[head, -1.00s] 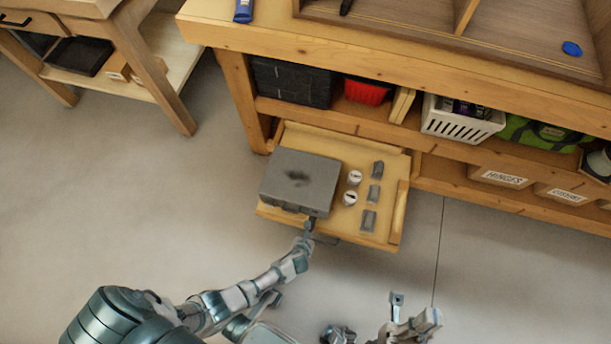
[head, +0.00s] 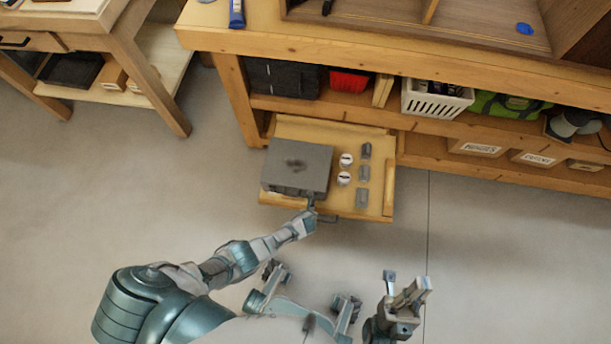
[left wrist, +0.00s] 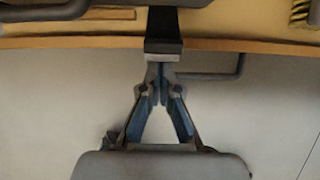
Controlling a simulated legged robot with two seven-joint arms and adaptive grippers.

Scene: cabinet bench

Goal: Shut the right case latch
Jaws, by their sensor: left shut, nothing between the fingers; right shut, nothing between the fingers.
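The grey case (head: 297,165) lies with its lid down on the pulled-out wooden drawer (head: 376,208). In the left wrist view, the case's dark edge (left wrist: 60,10) shows at the top. My left gripper (head: 311,199) is at the case's front right corner, shut and empty. Its fingers (left wrist: 162,68) meet in the left wrist view behind a dark block at the case edge. I cannot tell whether that block is fingertip or latch. The right latch is not clearly visible, and neither is its position.
Two white round items (head: 345,169) and several grey pieces (head: 363,173) lie right of the case. The workbench (head: 420,75) overhangs behind. The floor in front is clear.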

